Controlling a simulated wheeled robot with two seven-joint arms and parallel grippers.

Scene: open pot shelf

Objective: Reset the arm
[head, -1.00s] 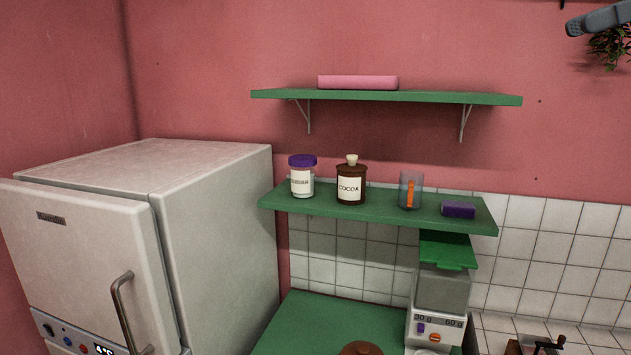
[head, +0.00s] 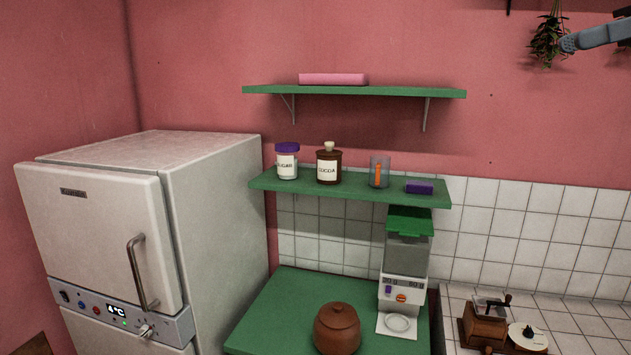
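My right gripper (head: 568,44) shows at the upper right edge of the head view, high against the pink wall. It is seen from the side, and I cannot tell whether its fingers are open or shut. Nothing is seen hanging from it. My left gripper is not in view. The open green shelf (head: 350,191) holds a sugar jar (head: 287,165) with a purple lid, a brown cocoa jar (head: 328,170), a clear cup (head: 379,172) with an orange item, and a purple block (head: 419,188).
An upper shelf (head: 400,92) carries a pink box (head: 333,79). A white fridge (head: 105,235) stands left. A brown pot (head: 337,328) and a dispenser (head: 404,270) stand on the green counter (head: 275,310). A grinder (head: 485,322) is lower right. A plant (head: 548,40) hangs near my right gripper.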

